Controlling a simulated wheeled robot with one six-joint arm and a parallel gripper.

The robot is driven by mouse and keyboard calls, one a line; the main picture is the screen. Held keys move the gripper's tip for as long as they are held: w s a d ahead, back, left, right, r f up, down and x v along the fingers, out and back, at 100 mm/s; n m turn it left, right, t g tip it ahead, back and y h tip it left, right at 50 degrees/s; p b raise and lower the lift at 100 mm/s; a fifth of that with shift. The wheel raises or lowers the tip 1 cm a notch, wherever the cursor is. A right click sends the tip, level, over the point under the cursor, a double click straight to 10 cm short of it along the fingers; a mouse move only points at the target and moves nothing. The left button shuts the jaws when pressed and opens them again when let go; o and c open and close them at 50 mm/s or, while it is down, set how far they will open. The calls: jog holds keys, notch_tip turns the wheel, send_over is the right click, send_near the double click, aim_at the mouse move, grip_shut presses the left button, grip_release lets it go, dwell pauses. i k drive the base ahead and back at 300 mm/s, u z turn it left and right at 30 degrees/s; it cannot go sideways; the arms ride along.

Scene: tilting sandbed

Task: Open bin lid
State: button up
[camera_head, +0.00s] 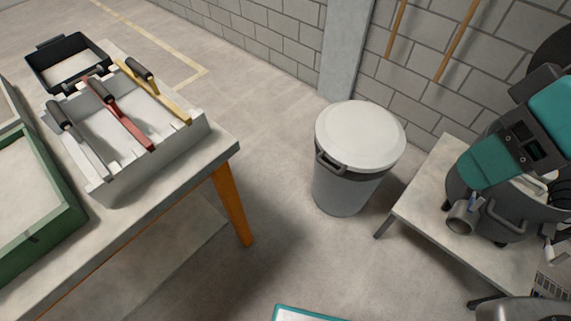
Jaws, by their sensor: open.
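The bin (340,192) is a round grey container standing on the floor in the middle of the view. Its pale grey lid (360,135) is on top and looks closed. A dark handle (330,163) shows on the near left side, just below the lid. I cannot make out my gripper's fingers in this view. Nothing is seen touching the lid.
A workbench (225,158) at left holds a grey toothed box (155,155) with several trowels, a black tray (68,42) and a green-framed sandbed (65,195). A low table (415,200) at right bears a grey drum-like machine (487,218). A pillar (345,50) stands behind the bin.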

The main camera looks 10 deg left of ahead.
aim_at(356, 136)
jog(key=u, duration=0.05)
jog(key=k, duration=0.85)
jog(key=u, duration=0.55)
jog(key=i, duration=0.5)
jog(key=u, duration=0.05)
